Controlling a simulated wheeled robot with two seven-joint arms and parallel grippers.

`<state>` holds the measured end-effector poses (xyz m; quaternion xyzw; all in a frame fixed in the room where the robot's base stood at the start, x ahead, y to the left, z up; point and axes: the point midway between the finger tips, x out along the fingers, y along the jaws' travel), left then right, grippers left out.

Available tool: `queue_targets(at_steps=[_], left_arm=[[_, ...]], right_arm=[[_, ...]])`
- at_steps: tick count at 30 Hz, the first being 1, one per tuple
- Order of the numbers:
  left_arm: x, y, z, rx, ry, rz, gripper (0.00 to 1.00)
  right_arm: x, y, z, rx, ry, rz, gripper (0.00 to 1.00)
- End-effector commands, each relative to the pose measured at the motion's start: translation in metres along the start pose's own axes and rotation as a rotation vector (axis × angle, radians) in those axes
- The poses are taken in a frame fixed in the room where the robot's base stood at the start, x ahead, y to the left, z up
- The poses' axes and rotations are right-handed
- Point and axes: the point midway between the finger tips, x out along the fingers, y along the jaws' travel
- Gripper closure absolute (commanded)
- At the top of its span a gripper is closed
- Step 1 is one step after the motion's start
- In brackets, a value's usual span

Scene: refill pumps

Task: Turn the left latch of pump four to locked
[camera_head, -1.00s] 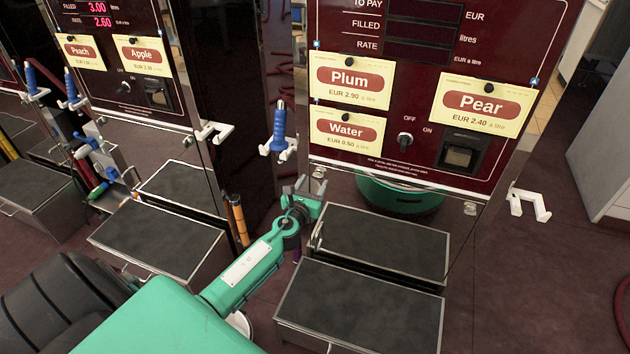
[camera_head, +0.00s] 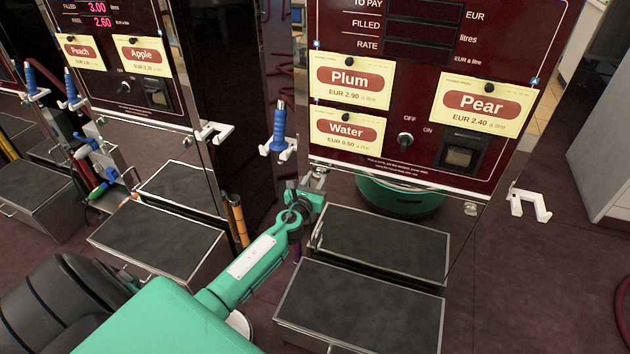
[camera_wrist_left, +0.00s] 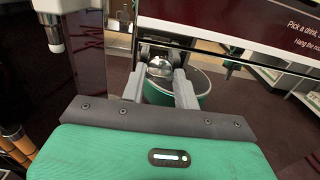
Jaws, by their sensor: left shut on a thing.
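The pump (camera_head: 400,105) with Plum, Pear and Water labels stands in front of me; no pump number is readable. Its left latch (camera_head: 318,175), a small metal part, is at the lower left corner of the panel, partly covered by my left gripper (camera_head: 310,187). In the left wrist view the rounded metal latch (camera_wrist_left: 160,66) lies between the two grey fingertips of my left gripper (camera_wrist_left: 159,79), which is shut on it. Whether the latch is turned to locked cannot be told. The right latch (camera_head: 470,208) is at the lower right corner. My right gripper is not in view.
A green bucket (camera_head: 400,197) is behind the panel's lower edge. A blue nozzle (camera_head: 279,132) hangs in a white holder just left of the latch. Dark-topped steps (camera_head: 360,310) stand below.

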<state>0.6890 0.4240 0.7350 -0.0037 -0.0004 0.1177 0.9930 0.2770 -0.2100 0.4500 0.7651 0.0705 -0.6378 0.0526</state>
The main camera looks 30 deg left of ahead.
Motion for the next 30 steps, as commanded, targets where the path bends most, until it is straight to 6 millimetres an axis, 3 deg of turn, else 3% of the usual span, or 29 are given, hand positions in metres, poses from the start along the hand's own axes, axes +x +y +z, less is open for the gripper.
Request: queue_targets(at_steps=[5,11,30], left_arm=[[0.0,0.0,-0.001,-0.047,0.0,0.0,0.92],[0.0,0.0,-0.002,-0.17,0.0,0.0,0.92],[0.0,0.003,-0.003,-0.769,0.0,0.001,0.92]], right_arm=[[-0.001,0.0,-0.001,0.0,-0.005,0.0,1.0],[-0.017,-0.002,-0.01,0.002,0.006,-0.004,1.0],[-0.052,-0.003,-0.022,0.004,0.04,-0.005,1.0]])
